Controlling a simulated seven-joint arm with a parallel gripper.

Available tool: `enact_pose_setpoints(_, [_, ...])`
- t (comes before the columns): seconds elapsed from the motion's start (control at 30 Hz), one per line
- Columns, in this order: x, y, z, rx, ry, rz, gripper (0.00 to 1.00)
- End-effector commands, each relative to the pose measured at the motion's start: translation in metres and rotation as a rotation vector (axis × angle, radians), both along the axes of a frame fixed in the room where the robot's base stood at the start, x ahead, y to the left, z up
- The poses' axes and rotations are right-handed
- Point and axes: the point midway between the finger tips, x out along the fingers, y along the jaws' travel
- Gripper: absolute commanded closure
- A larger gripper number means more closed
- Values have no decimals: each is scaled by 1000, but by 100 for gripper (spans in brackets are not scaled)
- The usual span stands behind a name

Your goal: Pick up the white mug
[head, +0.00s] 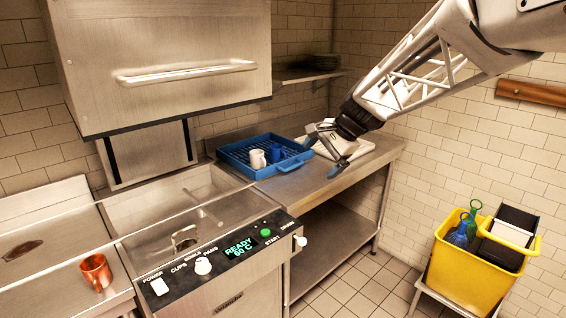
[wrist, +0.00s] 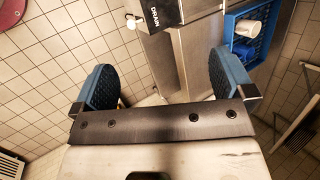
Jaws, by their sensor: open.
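My gripper (head: 330,153) is open and empty, above the counter to the right of the rack. Its two blue-padded fingers (wrist: 160,88) are wide apart in the wrist view, and nothing is between them.
A dishwasher with a raised hood (head: 165,55) and control panel (head: 225,255) stands left. A copper mug (head: 96,271) sits at far left. A yellow bucket (head: 463,262) with bottles stands right.

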Motion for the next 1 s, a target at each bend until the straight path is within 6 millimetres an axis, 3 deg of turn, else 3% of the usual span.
enact_pose_setpoints(0.47, [122, 43, -17, 211, 114, -197, 0])
enact_pose_setpoints(1.0, [253, 89, -58, 448, 269, -411, 0])
